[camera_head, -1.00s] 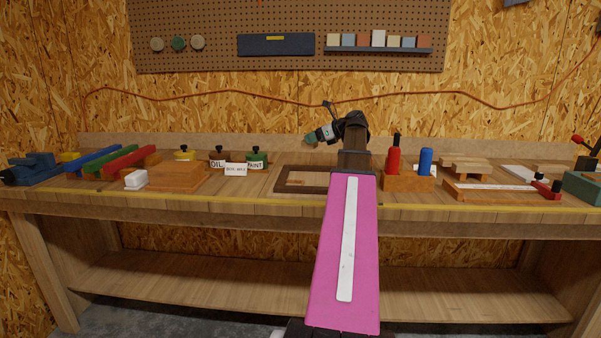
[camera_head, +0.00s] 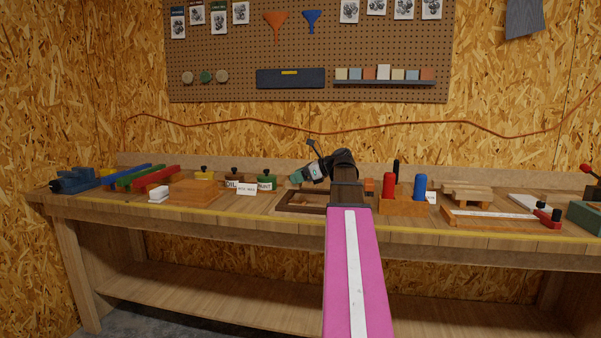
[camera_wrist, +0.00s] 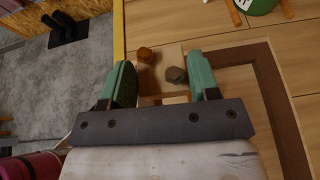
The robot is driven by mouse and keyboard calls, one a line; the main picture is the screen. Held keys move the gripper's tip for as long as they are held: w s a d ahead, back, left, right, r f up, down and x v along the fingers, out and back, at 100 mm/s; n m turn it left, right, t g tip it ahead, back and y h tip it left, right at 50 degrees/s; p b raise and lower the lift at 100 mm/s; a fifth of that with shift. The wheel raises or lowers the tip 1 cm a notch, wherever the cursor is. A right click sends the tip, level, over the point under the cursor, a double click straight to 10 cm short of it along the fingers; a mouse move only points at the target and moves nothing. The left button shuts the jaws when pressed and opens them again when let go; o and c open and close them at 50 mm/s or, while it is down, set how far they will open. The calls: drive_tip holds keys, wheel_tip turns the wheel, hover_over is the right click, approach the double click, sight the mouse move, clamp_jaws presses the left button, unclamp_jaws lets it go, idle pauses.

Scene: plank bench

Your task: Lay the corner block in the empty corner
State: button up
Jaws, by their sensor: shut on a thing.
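A dark brown wooden frame (camera_head: 284,207) lies on the bench near the middle, partly hidden behind my arm. In the wrist view its rail (camera_wrist: 274,85) and one corner show on the right. My gripper (camera_head: 297,177) is just above the frame's back left in the head view. In the wrist view my gripper (camera_wrist: 162,80) has its two green fingers around a pale wooden corner block (camera_wrist: 162,54), with two hexagonal knobs showing between the fingers. The block's lower part is hidden by the gripper body. I cannot tell if the block touches the frame or bench.
A holder (camera_head: 403,207) with red and blue handles stands right of the frame. Small tins (camera_head: 265,183) and a white label card (camera_head: 247,190) stand left of it. A wooden board (camera_head: 199,192) lies further left. The bench's front strip is clear, edged with yellow (camera_head: 220,211).

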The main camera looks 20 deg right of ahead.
drive_tip(key=shift+f, duration=2.85)
drive_tip(key=shift+f, duration=0.9)
drive_tip(key=o, duration=1)
drive_tip(key=shift+o, duration=0.2)
drive_tip(key=v, duration=1.1)
